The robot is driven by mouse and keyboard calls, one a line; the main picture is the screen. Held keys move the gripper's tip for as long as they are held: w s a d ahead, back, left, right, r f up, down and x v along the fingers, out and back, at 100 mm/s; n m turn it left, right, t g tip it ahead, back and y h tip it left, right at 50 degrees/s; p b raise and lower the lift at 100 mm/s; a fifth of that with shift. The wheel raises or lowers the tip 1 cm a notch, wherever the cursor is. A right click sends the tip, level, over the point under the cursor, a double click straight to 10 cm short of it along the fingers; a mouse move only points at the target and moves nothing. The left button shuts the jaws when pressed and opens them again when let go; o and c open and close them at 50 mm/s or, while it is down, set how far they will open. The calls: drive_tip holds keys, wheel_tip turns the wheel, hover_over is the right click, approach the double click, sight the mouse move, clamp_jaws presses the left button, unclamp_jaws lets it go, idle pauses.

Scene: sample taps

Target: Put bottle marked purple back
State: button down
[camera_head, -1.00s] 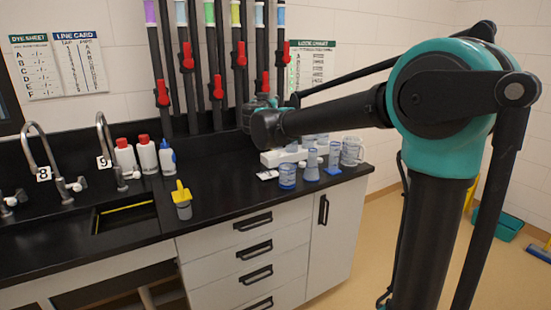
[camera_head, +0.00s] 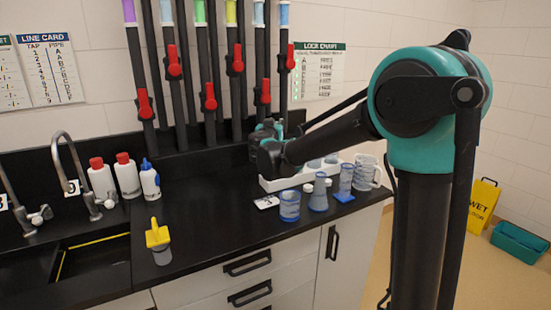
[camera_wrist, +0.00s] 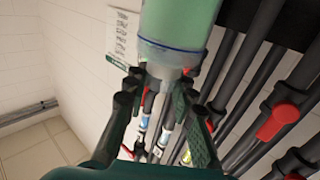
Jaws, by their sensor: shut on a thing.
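My gripper (camera_wrist: 160,85) is shut on the narrow grey neck of a clear bottle (camera_wrist: 180,25) holding pale green liquid. The bottle's wide body, with a blue rim line, fills the top of the wrist view; its far end is cut off. No purple mark shows on the part in view. In the head view my gripper (camera_head: 268,135) is in front of the black pipes, above the counter's back right, and mostly hides the bottle. A white rack (camera_head: 268,184) with glassware stands below my gripper, partly hidden by my arm.
Several glass vessels, including a beaker (camera_head: 289,205), a flask (camera_head: 318,193) and a jug (camera_head: 366,172), crowd the counter's right end. Pipes with red valve handles (camera_head: 145,103) line the wall. White bottles (camera_head: 126,175) and a yellow-topped item (camera_head: 158,240) stand left. Middle counter is clear.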

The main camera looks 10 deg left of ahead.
wheel_tip(320, 180, down, 12)
drive_tip(key=shift+f, duration=0.3)
idle(0.3)
drive_tip(key=c, duration=1.3)
unclamp_jaws()
drive_tip(key=shift+o, duration=0.2)
drive_tip(key=shift+s, duration=0.15)
drive_tip(key=s, duration=1.1)
drive_tip(key=shift+s+a, duration=0.35)
drive_tip(key=shift+s, duration=0.05)
